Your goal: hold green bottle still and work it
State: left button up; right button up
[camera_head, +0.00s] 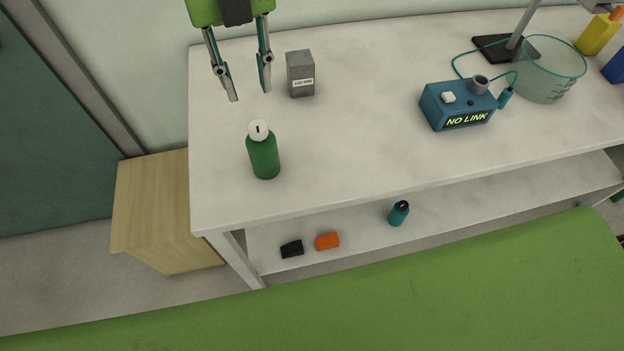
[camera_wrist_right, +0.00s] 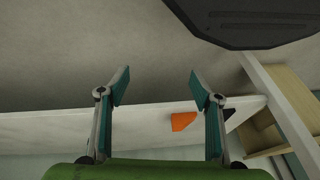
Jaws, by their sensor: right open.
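The green bottle (camera_head: 263,155) with a white cap stands upright on the pale bench top, near its left front part, in the head view. A small dark mark shows on top of the cap. My left gripper (camera_head: 250,94) is open, with its fingers pointing down above and behind the bottle in the picture. Nothing is between its fingers, and it does not touch the bottle. My right gripper (camera_wrist_right: 159,86) shows only in the right wrist view. It is open and empty, and the bottle does not show there.
A grey labelled box (camera_head: 300,74) stands behind the bottle. A blue device (camera_head: 457,105) reading "NO LINK" and a glass beaker (camera_head: 548,72) are further right. The lower shelf holds a black block (camera_head: 291,249), an orange block (camera_head: 327,241) and a teal bottle (camera_head: 398,213). The bench right of the bottle is clear.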

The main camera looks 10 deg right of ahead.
jog(key=w+a+r+m+t+y, duration=0.2)
jog(key=w+a+r+m, duration=0.25)
jog(key=w+r, duration=0.3)
jog(key=w+a+r+m+t+y, duration=0.25)
jog(key=w+a+r, duration=0.35)
jog(key=r, duration=0.3)
jog(key=s+a+r+m+t+y, duration=0.15)
jog(key=a+r+m+y, duration=0.45)
jog(key=r, duration=0.8)
jog(key=s+a+r+m+t+y, duration=0.15)
jog(key=a+r+m, duration=0.5)
jog(key=r, duration=0.75)
jog(key=m+t+h, duration=0.3)
jog(key=m+t, duration=0.1)
jog(key=m, duration=0.5)
send_near(272, 157)
jog(key=x, duration=1.2)
jog(key=shift+w+a, duration=0.2)
jog(key=shift+w, duration=0.15)
